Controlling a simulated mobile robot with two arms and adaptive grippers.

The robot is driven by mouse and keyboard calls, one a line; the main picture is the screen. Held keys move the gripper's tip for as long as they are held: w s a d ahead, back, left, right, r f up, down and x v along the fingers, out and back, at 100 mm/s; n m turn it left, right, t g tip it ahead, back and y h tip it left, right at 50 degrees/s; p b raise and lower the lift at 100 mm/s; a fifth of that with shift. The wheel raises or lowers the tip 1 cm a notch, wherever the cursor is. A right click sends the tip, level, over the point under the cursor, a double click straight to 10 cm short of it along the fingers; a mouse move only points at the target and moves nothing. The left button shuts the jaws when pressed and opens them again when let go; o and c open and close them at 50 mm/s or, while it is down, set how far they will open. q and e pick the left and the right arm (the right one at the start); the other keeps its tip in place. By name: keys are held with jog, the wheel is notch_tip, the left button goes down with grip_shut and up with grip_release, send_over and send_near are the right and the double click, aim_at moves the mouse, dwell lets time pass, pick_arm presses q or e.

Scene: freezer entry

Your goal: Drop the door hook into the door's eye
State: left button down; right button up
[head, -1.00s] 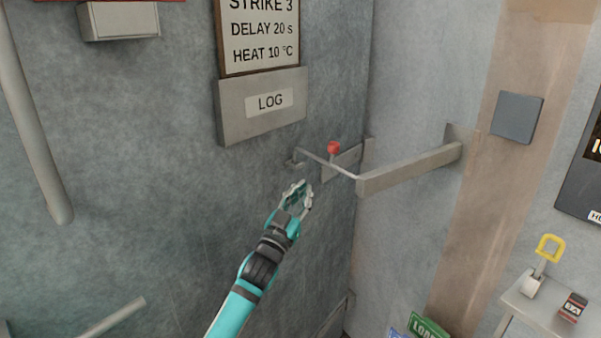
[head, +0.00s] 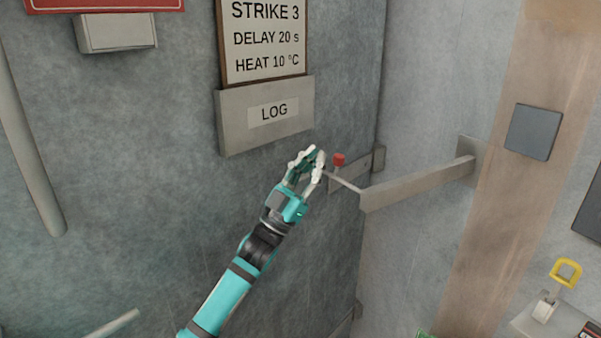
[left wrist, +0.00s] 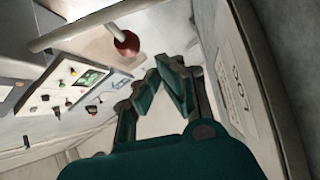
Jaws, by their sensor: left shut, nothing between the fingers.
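The door hook is a thin metal rod (head: 345,183) with a red knob (head: 338,160). It runs left from the end of a grey wall arm in the head view. Its far end is hidden behind my left gripper (head: 314,158), so I cannot tell whether it sits in the eye. The eye is not visible now. My left gripper is shut and empty, just left of the knob and below the LOG box. In the left wrist view the rod (left wrist: 75,33) and red knob (left wrist: 127,42) appear beyond the fingertips (left wrist: 163,70), apart from them. My right gripper is out of view.
The LOG box (head: 265,115) hangs close above my left gripper. The grey arm (head: 420,185) projects from the right wall beside the rod. A grey plate (head: 360,169) lies behind the knob. A yellow-handled item (head: 566,272) is at the lower right.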

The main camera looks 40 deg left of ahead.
pick_arm(q)
jog(key=f, duration=0.1)
jog(key=w+f, duration=0.1)
jog(key=f, duration=0.1)
jog(key=shift+w+a+f, duration=0.2)
jog(key=shift+w+f, duration=0.15)
jog(key=shift+y, duration=0.3)
jog(key=shift+a+f+n+t+y, duration=0.15)
jog(key=shift+f+n+y, duration=0.15)
jog(key=shift+n+y, duration=0.7)
jog(key=shift+d+f+n+t+y, duration=0.1)
jog(key=shift+f+n+t+y, duration=0.15)
jog(key=shift+n+y, duration=0.7)
jog(key=shift+a+f+n+t+y, duration=0.1)
jog(key=shift+f+n+y, duration=0.2)
jog(key=shift+n+y, duration=0.65)
